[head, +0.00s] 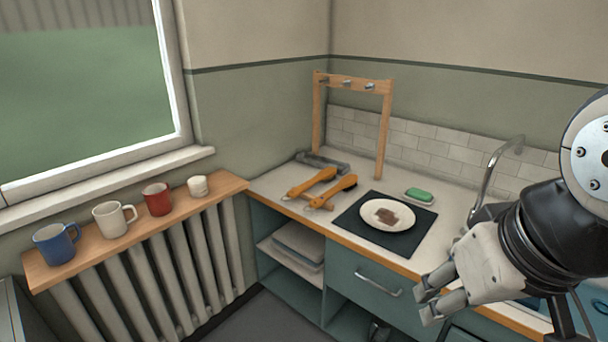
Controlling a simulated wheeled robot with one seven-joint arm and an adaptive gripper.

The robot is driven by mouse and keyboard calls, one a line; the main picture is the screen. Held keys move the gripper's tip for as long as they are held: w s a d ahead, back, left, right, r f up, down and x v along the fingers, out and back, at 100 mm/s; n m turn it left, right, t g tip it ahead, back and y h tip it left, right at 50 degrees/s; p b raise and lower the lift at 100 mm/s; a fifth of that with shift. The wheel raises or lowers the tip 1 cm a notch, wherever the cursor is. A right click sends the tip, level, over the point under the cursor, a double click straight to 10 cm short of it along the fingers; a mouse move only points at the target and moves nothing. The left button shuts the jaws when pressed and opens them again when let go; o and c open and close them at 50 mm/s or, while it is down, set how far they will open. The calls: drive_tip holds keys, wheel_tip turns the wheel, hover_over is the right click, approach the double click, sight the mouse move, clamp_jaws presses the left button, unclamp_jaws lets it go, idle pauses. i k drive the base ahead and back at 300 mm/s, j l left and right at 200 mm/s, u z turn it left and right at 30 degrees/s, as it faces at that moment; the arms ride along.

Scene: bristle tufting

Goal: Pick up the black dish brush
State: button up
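Two brushes with orange wooden handles lie side by side on the counter, left of the dark mat. The nearer one, the black dish brush (332,194), shows dark bristles at its right end. The other brush (312,183) lies just behind and left of it, and its bristles are hard to make out. My gripper (424,304) is at the lower right, in front of the counter and well apart from both brushes. Its pale fingers look parted, with nothing between them.
A plate (388,226) with a brown patch sits on the dark mat (404,244). A wooden hook rack (384,130) stands behind the brushes. A green soap (418,194) and a tap (490,178) are to the right. Several mugs stand on the left shelf (88,256).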

sight(350, 180)
drive_tip(key=i+j+z, duration=0.1)
drive_tip(key=i+j, duration=0.15)
drive_tip(key=i, duration=0.25)
drive_tip(key=i+j+z, duration=0.1)
drive_tip(key=i+j, duration=0.25)
drive_tip(key=i, duration=0.15)
drive_tip(key=i+j+z, duration=0.1)
drive_tip(key=i+j, duration=0.25)
drive_tip(key=i, duration=0.15)
